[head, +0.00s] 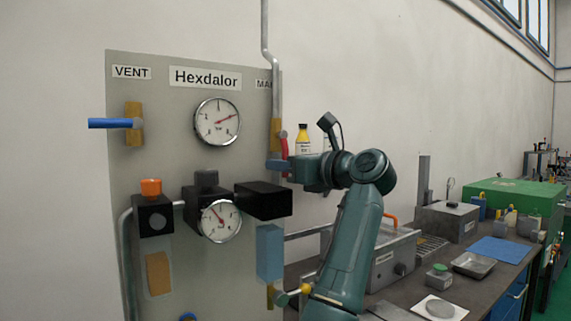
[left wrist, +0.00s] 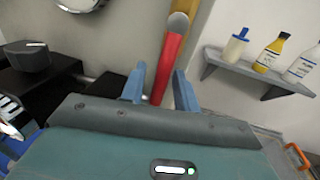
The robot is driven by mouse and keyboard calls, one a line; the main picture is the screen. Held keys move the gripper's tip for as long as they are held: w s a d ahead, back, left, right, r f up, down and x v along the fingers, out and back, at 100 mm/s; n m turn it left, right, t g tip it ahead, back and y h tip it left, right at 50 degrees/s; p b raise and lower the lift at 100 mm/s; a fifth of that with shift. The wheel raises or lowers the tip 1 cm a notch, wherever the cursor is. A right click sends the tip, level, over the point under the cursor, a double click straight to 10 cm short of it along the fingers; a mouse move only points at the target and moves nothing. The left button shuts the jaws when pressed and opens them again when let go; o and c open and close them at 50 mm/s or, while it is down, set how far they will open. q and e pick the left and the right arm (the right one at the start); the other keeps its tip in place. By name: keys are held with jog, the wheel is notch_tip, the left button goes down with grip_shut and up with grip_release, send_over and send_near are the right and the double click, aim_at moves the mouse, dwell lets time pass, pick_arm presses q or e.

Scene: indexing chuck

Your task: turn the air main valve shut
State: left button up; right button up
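The main valve's red lever (head: 284,144) hangs down from its pivot, roughly in line with the vertical pipe, below the partly hidden "MA…" label (head: 264,85). In the left wrist view the red lever (left wrist: 165,65) runs down from a round grey pivot (left wrist: 178,22) on a yellow valve body. My left gripper (head: 275,164) is at the lever's lower part. In the wrist view its two blue fingers (left wrist: 160,80) stand apart, one on each side of the lever, with small gaps. My right gripper is not in view.
The panel (head: 90,250) also carries a blue vent lever (head: 110,123), gauges and a black box (head: 263,200) just below my gripper. A shelf (left wrist: 262,80) with bottles is close on the right. A cluttered bench (head: 390,293) stands at the lower right.

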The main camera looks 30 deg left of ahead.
pick_arm(q)
grip_shut()
dwell(0.3)
dwell(0.3)
